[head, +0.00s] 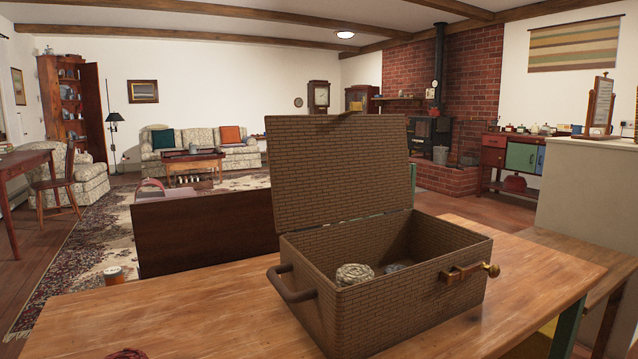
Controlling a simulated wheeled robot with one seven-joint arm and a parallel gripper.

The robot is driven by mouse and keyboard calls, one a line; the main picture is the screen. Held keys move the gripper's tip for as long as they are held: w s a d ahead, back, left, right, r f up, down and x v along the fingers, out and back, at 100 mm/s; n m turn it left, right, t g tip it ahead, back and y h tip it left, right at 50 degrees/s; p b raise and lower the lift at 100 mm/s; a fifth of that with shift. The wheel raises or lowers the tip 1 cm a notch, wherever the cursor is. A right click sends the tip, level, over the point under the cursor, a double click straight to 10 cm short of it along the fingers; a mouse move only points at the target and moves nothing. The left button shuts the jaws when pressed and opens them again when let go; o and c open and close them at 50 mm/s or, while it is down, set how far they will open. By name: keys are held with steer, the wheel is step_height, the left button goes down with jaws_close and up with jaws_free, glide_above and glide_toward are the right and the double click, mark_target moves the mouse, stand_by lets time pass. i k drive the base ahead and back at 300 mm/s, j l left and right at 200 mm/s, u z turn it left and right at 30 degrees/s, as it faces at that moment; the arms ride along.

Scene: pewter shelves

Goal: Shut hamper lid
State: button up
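The brown woven hamper (400,306) stands on the wooden table in the head view, turned at an angle. Its lid (338,168) is open and stands nearly upright from the back edge, leaning slightly back. A pale round coiled thing (355,273) and a greyish thing (397,267) lie inside. A dark curved handle (290,287) is on the left side, and a brass and wood fitting (468,272) is on the right. My gripper is not in view.
The wooden table top (190,312) is mostly clear left of the hamper. A small jar (115,275) stands at its left edge, and a reddish thing (127,354) lies at the front. A pale cabinet (588,190) stands at the right, beyond the table.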

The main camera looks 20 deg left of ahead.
mark_target(324, 169)
steer(key=k+j+z, duration=0.2)
steer(key=k+j, duration=0.35)
steer(key=k+j+z, duration=0.15)
steer(key=k+j, duration=0.3)
steer(key=k+j+z, duration=0.2)
steer(key=k+j, duration=0.2)
steer(key=k, duration=0.25)
steer(key=k+j+z, duration=0.1)
steer(key=j, duration=0.7)
steer(key=k+j+z, duration=0.15)
steer(key=j, duration=0.2)
steer(key=k+j+z, duration=0.1)
steer(key=j, duration=0.3)
steer(key=k+j+z, duration=0.1)
steer(key=j, duration=0.25)
steer(key=i+j, duration=0.1)
steer(key=j, duration=0.4)
steer(key=i+j+z, duration=0.15)
steer(key=j, duration=0.9)
steer(key=i+j+z, duration=0.1)
steer(key=j, duration=0.45)
steer(key=i, duration=0.05)
